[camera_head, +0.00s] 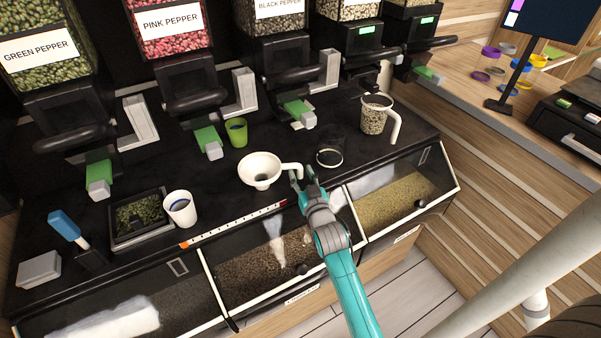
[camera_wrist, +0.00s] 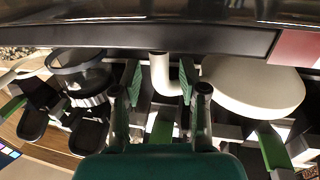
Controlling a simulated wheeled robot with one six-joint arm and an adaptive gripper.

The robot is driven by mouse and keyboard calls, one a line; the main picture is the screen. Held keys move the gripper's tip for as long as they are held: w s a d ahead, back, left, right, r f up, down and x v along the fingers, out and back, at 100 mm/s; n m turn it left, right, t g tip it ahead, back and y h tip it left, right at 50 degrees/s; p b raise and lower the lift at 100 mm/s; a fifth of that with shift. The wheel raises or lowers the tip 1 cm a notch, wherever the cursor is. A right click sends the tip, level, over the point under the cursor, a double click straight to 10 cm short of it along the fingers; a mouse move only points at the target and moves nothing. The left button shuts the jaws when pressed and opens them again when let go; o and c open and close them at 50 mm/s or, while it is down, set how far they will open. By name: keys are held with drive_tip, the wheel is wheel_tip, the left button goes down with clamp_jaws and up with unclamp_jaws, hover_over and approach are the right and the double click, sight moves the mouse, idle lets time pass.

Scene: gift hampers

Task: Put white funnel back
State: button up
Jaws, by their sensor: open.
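The white funnel (camera_head: 258,172) sits on the black counter, its wide mouth up and its handle pointing right toward my gripper. My gripper (camera_head: 302,179) is open at the handle's end. In the wrist view, the funnel (camera_wrist: 250,88) is on the right, and its curved handle (camera_wrist: 160,72) shows between the two spread fingers of my gripper (camera_wrist: 160,82). A gap shows on both sides of the handle. What lies under the funnel is hidden.
A black-rimmed clear container (camera_head: 329,158) stands close right of my gripper. A filled measuring jug (camera_head: 374,117) is farther right. A green cup (camera_head: 237,132) and a white cup (camera_head: 180,208) stand behind and left. Dispensers line the back; glass-fronted bins (camera_head: 265,265) line the front.

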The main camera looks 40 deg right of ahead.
drive_tip(key=v, duration=1)
drive_tip(key=shift+s+a, duration=0.2)
drive_tip(key=shift+s, duration=0.1)
drive_tip(key=s+a+f+n+y, duration=0.1)
drive_tip(key=s+a+f+y, duration=0.15)
drive_tip(key=s+a, duration=0.5)
drive_tip(key=s+a+r+n+y, duration=0.1)
drive_tip(key=s+a, duration=0.3)
drive_tip(key=s, duration=0.4)
drive_tip(key=s+a+r+n+g+y, duration=0.1)
drive_tip(key=s+a+n+y, duration=0.1)
drive_tip(key=s+a, duration=0.3)
drive_tip(key=s+a+r+n+y, duration=0.1)
drive_tip(key=s+a, duration=0.4)
drive_tip(key=s, duration=0.6)
drive_tip(key=shift+a+y, duration=0.2)
drive_tip(key=shift+y, duration=0.65)
